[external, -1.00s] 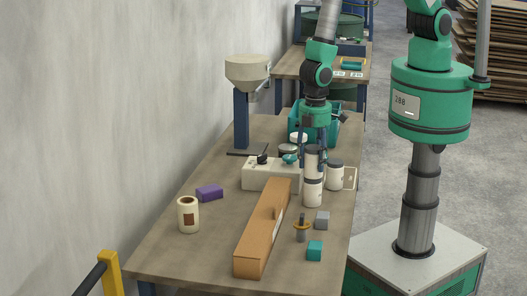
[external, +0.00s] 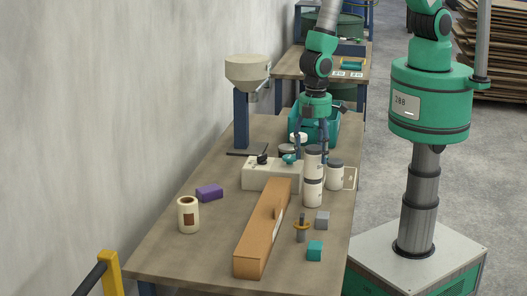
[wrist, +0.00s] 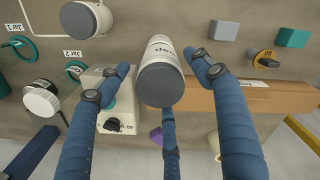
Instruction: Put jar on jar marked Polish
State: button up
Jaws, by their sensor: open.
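Two white jars with dark lids stand upright, one on the other, on the workbench; the upper jar (external: 313,162) rests on the lower jar (external: 313,193). My gripper (external: 311,148) is above and around the upper jar with its blue fingers spread. In the wrist view the upper jar's grey lid (wrist: 161,86) shows between the open fingers (wrist: 160,66), with gaps beside it. The printing on the jar is only partly visible, so I cannot read which jar is marked Polish.
Another dark-lidded jar (external: 335,176) stands close on the right. A pale block with knobs (external: 262,175) is on the left, and a long orange-brown box (external: 262,232) in front. A teal bin (external: 328,128) stands behind.

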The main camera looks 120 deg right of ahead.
jog(key=shift+r, duration=4.65)
jog(key=shift+r, duration=0.1)
jog(key=shift+r, duration=0.3)
jog(key=s+d+r+t, duration=0.1)
jog(key=s+r, duration=0.2)
jog(key=r, duration=0.6)
jog(key=s+d+r+t, duration=0.1)
jog(key=s+r, duration=0.3)
jog(key=r, duration=0.6)
jog(key=s+d+r+t, duration=0.1)
jog(key=s+r, duration=0.2)
jog(key=r, duration=0.6)
jog(key=s+r+t, duration=0.1)
jog(key=s+r, duration=0.5)
jog(key=s, duration=0.3)
jog(key=s+d+r+t, duration=0.1)
jog(key=s+r, duration=0.5)
jog(key=s, duration=0.4)
jog(key=shift+s+d+r+t, duration=0.2)
jog(key=shift+r+t, duration=0.1)
jog(key=shift+r, duration=0.1)
jog(key=shift+b, duration=0.3)
